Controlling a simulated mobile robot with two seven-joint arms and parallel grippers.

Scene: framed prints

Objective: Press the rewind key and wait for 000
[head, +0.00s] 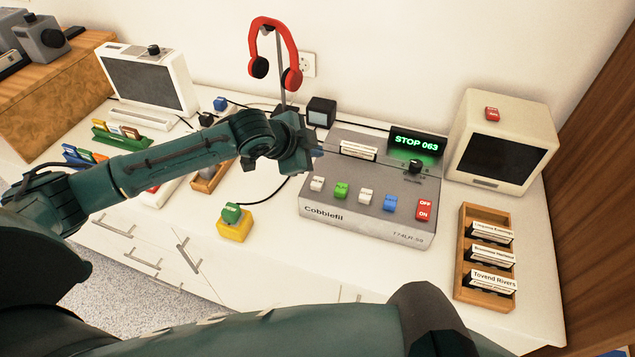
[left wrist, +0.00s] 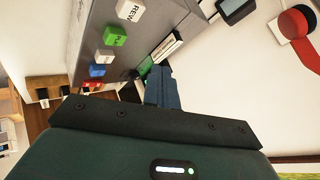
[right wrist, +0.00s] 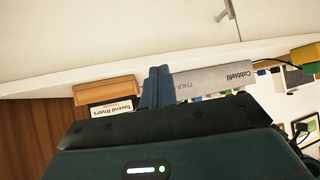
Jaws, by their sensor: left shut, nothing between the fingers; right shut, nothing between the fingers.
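The grey Cobblefil tape machine (head: 370,225) stands on the white counter. Its display (head: 415,143) reads STOP 063 in green. The white rewind key (head: 317,184) is leftmost in the key row; in the left wrist view the key (left wrist: 130,11) is marked REW. My left gripper (head: 317,152) is shut and empty, above the machine's back left part, behind the rewind key and apart from it. Its blue fingers (left wrist: 164,88) show in the left wrist view. My right gripper (right wrist: 157,86) is shut and empty, facing the machine's front (right wrist: 215,78) from below the counter edge.
Green (head: 341,191), white (head: 366,196), blue (head: 391,204) and red OFF/ON (head: 424,210) keys share the row. A wooden rack (head: 468,235) of labelled tapes lies right. Red headphones (head: 274,35) hang behind. A yellow block with a green button (head: 232,228) stands left.

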